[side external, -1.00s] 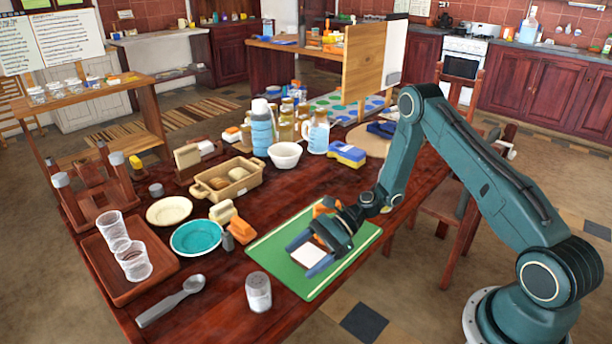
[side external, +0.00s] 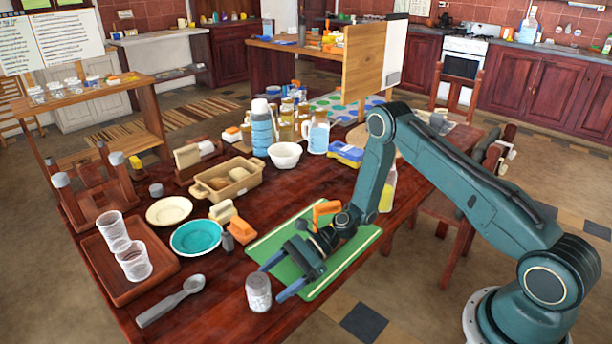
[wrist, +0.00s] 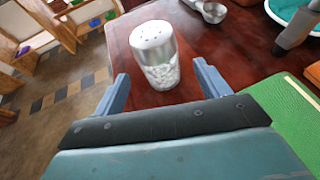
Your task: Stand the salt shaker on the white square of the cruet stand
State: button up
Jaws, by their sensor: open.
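The salt shaker (side external: 258,292), a clear cylinder with a grey perforated cap and white grains, stands upright on the table left of the green board. In the wrist view the shaker (wrist: 157,60) appears ahead of and between my two fingers. My gripper (side external: 274,279) is open and empty, low at the board's left edge, its blue fingers pointing at the shaker; it also shows in the wrist view (wrist: 161,72).
An orange object (side external: 325,209) is by the board's far side. A spoon (side external: 170,301), teal bowl (side external: 198,238) and tray with clear cups (side external: 112,284) lie left of the shaker. The table's front edge runs close to the shaker.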

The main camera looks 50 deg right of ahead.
aim_at(259, 294)
jog(key=shift+a+f, duration=0.15)
jog(key=shift+a, duration=0.15)
jog(key=shift+x, duration=2.45)
jog(key=shift+f, duration=0.1)
jog(key=shift+c, duration=0.2)
jog(key=c, duration=1.1)
